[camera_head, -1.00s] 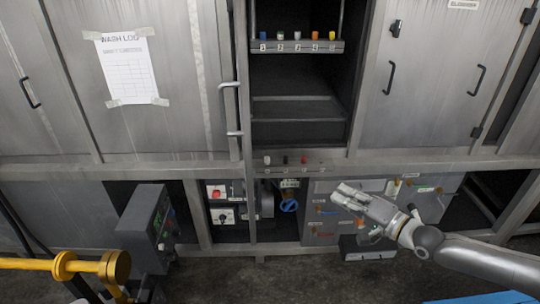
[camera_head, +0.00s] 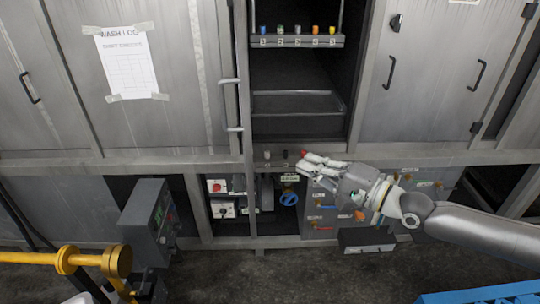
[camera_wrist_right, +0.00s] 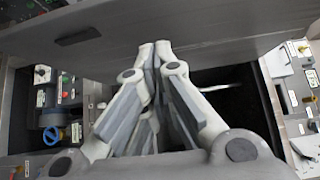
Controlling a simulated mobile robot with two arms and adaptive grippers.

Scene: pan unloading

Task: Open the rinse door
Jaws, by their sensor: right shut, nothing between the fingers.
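My right gripper (camera_head: 308,160) is shut and empty. In the head view its fingertips are in front of the sill below the open middle bay, overlapping the area beside a small red knob (camera_head: 304,152). The right wrist view shows its fingertips together (camera_wrist_right: 155,48) against a grey edge; contact is unclear. No label reading "rinse" is legible. Candidate doors are the closed steel door with two black handles (camera_head: 430,75) at upper right and the steel panel (camera_head: 190,75) at left, with a long vertical handle (camera_head: 230,105) beside the bay. My left gripper is not in view.
The open bay (camera_head: 297,75) holds a shelf with several coloured knobs. Below are a blue valve wheel (camera_head: 289,198) and a red button box (camera_head: 217,187). A grey control box (camera_head: 150,225) and yellow pipe (camera_head: 95,262) stand at lower left. A blue crate (camera_head: 480,297) is at lower right.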

